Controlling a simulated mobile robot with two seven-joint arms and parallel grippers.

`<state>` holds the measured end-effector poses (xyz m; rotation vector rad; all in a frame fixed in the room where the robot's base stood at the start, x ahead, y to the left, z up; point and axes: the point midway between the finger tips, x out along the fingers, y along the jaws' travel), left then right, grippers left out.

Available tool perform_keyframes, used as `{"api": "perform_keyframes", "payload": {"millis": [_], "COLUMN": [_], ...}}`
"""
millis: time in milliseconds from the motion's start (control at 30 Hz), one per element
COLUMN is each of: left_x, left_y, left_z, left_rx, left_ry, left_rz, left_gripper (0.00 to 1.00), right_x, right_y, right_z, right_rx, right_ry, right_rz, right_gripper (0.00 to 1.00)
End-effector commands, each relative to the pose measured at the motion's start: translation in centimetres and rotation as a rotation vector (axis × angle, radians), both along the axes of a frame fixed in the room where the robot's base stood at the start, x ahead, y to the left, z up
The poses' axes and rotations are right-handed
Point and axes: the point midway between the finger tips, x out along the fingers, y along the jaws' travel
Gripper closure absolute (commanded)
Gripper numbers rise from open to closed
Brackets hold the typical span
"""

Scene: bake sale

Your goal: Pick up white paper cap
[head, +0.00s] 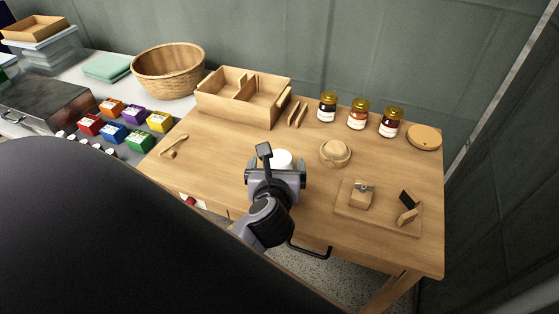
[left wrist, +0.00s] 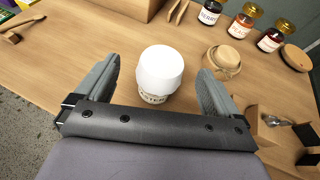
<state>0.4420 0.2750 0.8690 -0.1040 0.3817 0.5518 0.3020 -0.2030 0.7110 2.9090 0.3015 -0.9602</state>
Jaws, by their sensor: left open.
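The white paper cap (left wrist: 160,68) sits upright on top of a small jar (left wrist: 153,98) on the wooden table. In the head view the cap (head: 281,158) shows just beyond my left gripper (head: 276,172), which hides most of the jar below. In the left wrist view my left gripper (left wrist: 157,82) is open, with one finger on each side of the cap and jar. Clear gaps show between the fingers and the cap. The gripper holds nothing. My right gripper is not in view.
A wooden board (head: 347,209) with small items lies at the right front. Several jars (head: 357,115) and a divided wooden box (head: 218,101) stand at the back. The table between is partly clear.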

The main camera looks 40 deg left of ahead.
Motion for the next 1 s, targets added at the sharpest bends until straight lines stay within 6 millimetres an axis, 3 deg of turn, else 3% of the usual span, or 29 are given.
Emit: {"api": "perform_keyframes", "payload": {"millis": [400, 700, 867, 1000], "left_x": [4.2, 4.5, 4.5, 4.5], "left_y": [2.2, 2.4, 2.3, 2.4], "left_z": [-2.0, -2.2, -2.2, -2.2], "left_rx": [-0.004, -0.005, -0.005, -0.005], "left_ry": [0.0, 0.0, 0.0, 0.0], "left_rz": [0.0, 0.0, 0.0, 0.0], "left_gripper": [0.04, 0.04, 0.56, 0.61], "right_x": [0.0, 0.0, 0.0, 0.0], "right_y": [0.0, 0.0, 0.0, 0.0], "right_z": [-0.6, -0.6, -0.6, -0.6], "right_rx": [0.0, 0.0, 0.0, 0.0], "right_ry": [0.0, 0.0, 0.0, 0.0], "right_rz": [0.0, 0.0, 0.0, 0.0], "right_gripper": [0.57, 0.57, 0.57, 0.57]}}
